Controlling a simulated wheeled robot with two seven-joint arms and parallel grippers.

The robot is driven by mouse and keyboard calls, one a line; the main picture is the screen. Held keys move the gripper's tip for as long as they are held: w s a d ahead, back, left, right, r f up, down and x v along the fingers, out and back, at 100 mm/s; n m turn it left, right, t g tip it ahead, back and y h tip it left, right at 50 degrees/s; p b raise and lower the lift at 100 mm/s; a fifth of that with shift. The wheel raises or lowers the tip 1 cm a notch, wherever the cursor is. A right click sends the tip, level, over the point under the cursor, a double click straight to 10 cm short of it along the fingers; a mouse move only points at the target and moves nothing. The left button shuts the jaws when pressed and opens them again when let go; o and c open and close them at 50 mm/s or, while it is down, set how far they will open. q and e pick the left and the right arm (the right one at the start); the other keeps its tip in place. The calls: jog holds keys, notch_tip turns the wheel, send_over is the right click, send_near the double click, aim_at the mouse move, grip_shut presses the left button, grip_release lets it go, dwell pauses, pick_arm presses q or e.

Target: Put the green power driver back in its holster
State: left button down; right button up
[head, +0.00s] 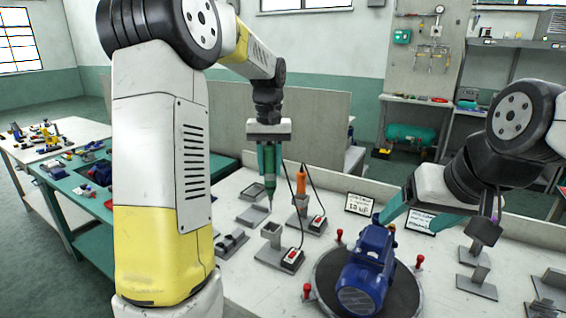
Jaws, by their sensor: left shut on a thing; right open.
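My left gripper (268,178) is shut on the green power driver (270,190) and holds it upright in the air, tip down. The gripper's teal fingers hide much of the driver. A dark cable runs from near the driver down to a red switch on the base of an empty grey holster (272,236). That holster stands on the white bench, nearer and slightly right of the driver's tip. An orange driver (302,178) stands in a similar holster (301,208) to the right. My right gripper (425,216) is open, its fingers apart above and beside the blue pump.
The blue pump (366,272) sits on a dark round turntable (408,290) with red knobs around it. Grey stands (254,214) are left of the holsters, others (477,282) at the right. Two small signs (359,204) stand at the bench's back edge.

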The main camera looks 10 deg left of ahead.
aim_at(271, 196)
pick_arm(q)
jog(key=shift+f, duration=2.3)
jog(key=shift+f, duration=2.9)
notch_tip(271, 196, down, 6)
jog(key=c, duration=1)
grip_release()
